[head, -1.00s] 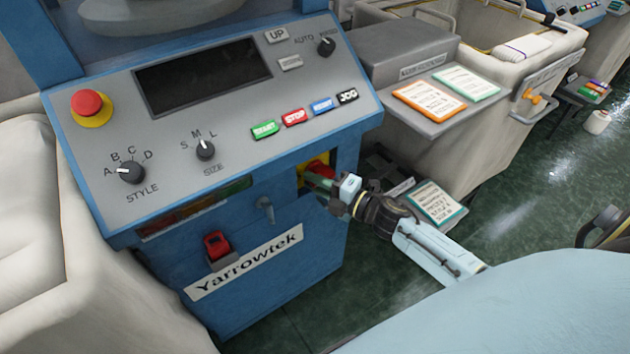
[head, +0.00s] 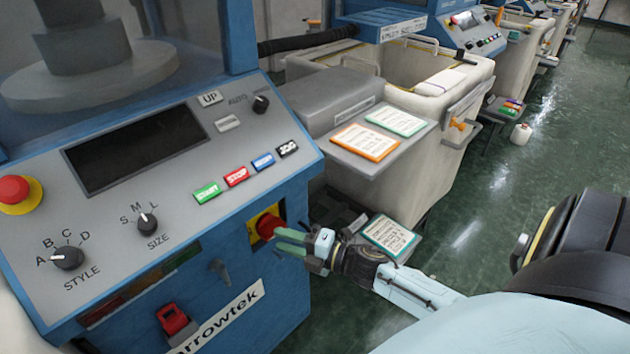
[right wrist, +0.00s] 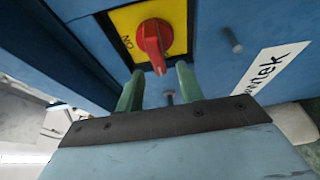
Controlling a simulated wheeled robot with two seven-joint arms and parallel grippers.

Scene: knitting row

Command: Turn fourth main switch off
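The main switch on the nearest machine is a red rotary knob (head: 268,226) on a yellow plate (head: 253,238), low on the blue front below the control panel. The red knob also shows in the right wrist view (right wrist: 154,40), its handle pointing roughly downward there, on the yellow plate (right wrist: 178,14) with "NO" lettering partly visible. My right gripper (head: 283,241) has green fingers, apart and empty, just in front of the knob; it also shows in the right wrist view (right wrist: 158,80). The knob's tip is near the gap between the fingertips. My left gripper is not in view.
A red-covered lever switch (head: 172,318) and a grey peg (head: 220,270) sit on the blue front nearby. Above is the control panel (head: 190,150) with a red emergency button (head: 14,190). A grey side shelf (head: 368,166) with cards juts out at right. Green floor (head: 480,230) is open.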

